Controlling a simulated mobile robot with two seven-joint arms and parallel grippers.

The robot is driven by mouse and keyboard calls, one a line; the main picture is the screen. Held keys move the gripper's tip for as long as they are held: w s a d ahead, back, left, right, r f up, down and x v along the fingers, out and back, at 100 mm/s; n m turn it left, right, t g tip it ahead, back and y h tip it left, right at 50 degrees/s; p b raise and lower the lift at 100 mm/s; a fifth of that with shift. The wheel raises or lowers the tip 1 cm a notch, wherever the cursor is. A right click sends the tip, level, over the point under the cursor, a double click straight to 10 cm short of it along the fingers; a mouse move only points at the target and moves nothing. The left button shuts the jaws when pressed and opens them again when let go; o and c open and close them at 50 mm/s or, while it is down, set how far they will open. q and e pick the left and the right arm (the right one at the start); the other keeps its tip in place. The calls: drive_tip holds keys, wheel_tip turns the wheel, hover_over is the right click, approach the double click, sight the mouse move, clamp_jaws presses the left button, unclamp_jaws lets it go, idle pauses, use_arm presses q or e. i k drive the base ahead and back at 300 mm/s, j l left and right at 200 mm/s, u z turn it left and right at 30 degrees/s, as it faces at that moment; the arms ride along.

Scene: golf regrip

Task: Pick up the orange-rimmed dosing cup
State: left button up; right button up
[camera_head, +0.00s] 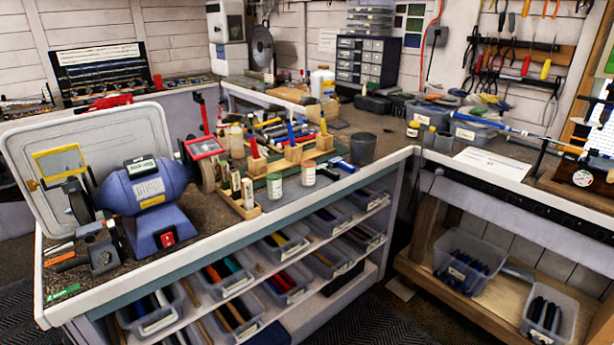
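A small pale cup with an orange-red rim (308,174) stands upright on the grey mat on the central bench, near its front edge. A similar pale cup with a greenish rim (274,187) stands just to its left, apart from it. Both have printed labels on their sides. Neither of my grippers is in view, and nothing touches the orange-rimmed cup from above.
A wooden tray of small bottles (240,205) lies left of the cups. Wooden blocks with upright tools (293,153) stand behind. A dark cup (362,149) and a blue-handled tool (342,163) are to the right. A blue bench grinder (148,190) fills the left.

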sight(308, 174)
drive_tip(key=i+l, duration=0.25)
drive_tip(key=l, duration=0.15)
drive_tip(key=i+l, duration=0.25)
drive_tip(key=i+l+u, duration=0.1)
drive_tip(key=l, duration=0.4)
drive_tip(key=i+l, duration=0.6)
drive_tip(key=l, duration=0.2)
drive_tip(key=i+l, duration=0.2)
drive_tip(key=l, duration=0.2)
drive_tip(key=u, duration=0.05)
